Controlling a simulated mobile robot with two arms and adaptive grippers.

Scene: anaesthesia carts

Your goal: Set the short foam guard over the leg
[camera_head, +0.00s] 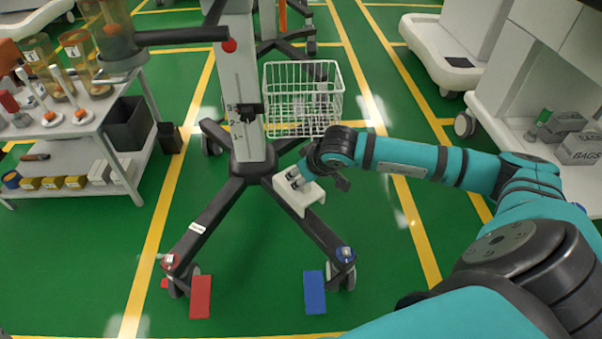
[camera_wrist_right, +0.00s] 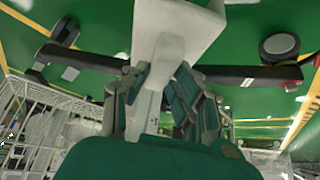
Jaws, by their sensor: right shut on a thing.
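The short foam guard (camera_head: 299,196) is a white block with a channel shape, in the middle of the head view. It overlaps the dark front-right leg (camera_head: 322,235) of the wheeled stand and lies roughly along it. I cannot tell whether it rests on the leg or hangs just above. My right gripper (camera_head: 296,179) is shut on the guard from above. The right wrist view shows its fingers (camera_wrist_right: 157,95) on both sides of the guard's upright part (camera_wrist_right: 172,22). The guard hides the leg's middle. My left gripper is not in view.
The front-left leg (camera_head: 207,218) ends at a castor by a red block (camera_head: 200,297); a blue block (camera_head: 314,292) lies by the front-right castor. A wire basket (camera_head: 302,97) hangs behind. A loaded cart (camera_head: 70,184) stands left and a white cabinet (camera_head: 535,85) right. Floor between the front legs is clear.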

